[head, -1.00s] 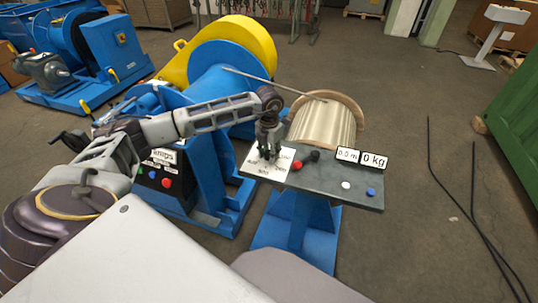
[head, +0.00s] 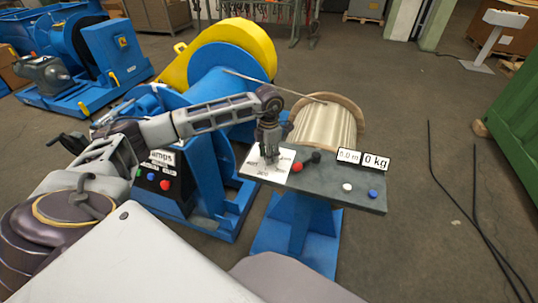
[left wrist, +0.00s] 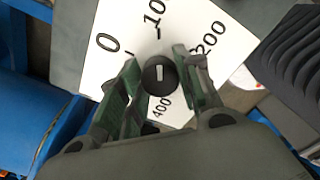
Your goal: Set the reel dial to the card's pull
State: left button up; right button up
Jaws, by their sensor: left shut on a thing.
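The reel dial is a white square plate (head: 250,170) with black numbers, on the left end of a dark bench top (head: 335,183). In the left wrist view the plate (left wrist: 125,22) shows 0, 100, 200 and 400, and the rest is covered. A round black knob (left wrist: 159,74) with a white mark sits at its middle. My left gripper (left wrist: 158,84) points down with one finger on each side of the knob and is shut on it. In the head view my left gripper (head: 269,158) hides the knob. I cannot make out a card with a pull value.
A wire reel (head: 322,128) stands behind the bench top. Displays reading 0.0 m (head: 348,156) and 0 kg (head: 375,161) stand at its right. Red, black, white and blue buttons are on the top. A blue winch machine (head: 205,150) stands left. Open floor lies right.

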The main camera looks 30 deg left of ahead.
pick_arm(q)
jog(key=o, duration=1)
jog(key=shift+o, duration=0.2)
notch_tip(320, 180, up, 12)
dwell(0.4)
dwell(0.5)
